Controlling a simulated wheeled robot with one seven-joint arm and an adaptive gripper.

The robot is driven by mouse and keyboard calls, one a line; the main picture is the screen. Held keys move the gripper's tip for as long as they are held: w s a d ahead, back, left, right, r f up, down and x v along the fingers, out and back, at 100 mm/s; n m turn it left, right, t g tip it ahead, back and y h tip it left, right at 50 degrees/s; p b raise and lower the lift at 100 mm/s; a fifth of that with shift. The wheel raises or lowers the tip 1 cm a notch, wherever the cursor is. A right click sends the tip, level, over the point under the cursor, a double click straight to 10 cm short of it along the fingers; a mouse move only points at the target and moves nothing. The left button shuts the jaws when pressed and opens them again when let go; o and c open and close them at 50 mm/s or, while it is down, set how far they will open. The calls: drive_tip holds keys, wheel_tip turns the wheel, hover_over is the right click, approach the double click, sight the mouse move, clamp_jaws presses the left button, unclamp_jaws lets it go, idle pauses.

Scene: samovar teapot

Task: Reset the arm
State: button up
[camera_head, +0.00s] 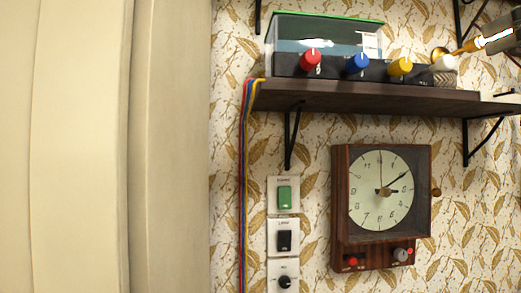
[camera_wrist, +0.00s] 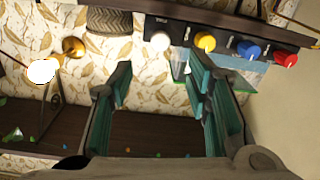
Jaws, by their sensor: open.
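My gripper (camera_wrist: 160,88) shows in the wrist view, with its two teal-lined fingers spread wide apart. Nothing is between the fingers; patterned wallpaper and a dark board show behind them. The row of knobs lies beyond the fingertips: a white knob (camera_wrist: 160,41), a yellow knob (camera_wrist: 205,42), a blue knob (camera_wrist: 248,49) and a red knob (camera_wrist: 285,59). The fingers do not appear to touch any of them. In the head view I cannot clearly make out my gripper; a dark shape at the upper right edge is too cut off to tell.
In the head view a dark shelf (camera_head: 370,97) carries a glass box (camera_head: 300,40) and the knob panel. A wooden clock (camera_head: 340,200) and wall switches (camera_head: 284,197) are below. A brass lamp (camera_head: 468,47) glows at the upper right. A plain cream surface (camera_head: 80,150) fills the left.

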drive_tip(key=w+a+f+m+g+y, duration=0.1)
drive_tip(key=a+f+g, duration=0.3)
drive_tip(key=f, duration=0.5)
drive_tip(key=w+a+f+g+y, duration=0.1)
drive_tip(key=a+f, duration=0.5)
drive_tip(key=f, duration=0.2)
drive_tip(key=w+a+f+m+g, duration=0.1)
drive_tip(key=a+f+g, duration=0.3)
drive_tip(key=f, duration=0.5)
drive_tip(key=s+a+f+g+h, duration=0.1)
drive_tip(key=s+a+f, duration=0.1)
drive_tip(key=f, duration=0.5)
drive_tip(key=s+a+f+g+h, duration=0.1)
drive_tip(key=s+a+f+g, duration=0.1)
drive_tip(key=s+f, duration=0.3)
drive_tip(key=s+a+f+g+h, duration=0.1)
drive_tip(key=s+f, duration=0.3)
drive_tip(key=f, duration=0.6)
drive_tip(key=shift+a+m+g, duration=0.3)
drive_tip(key=shift+a+g, duration=0.1)
drive_tip(key=shift+a, duration=0.4)
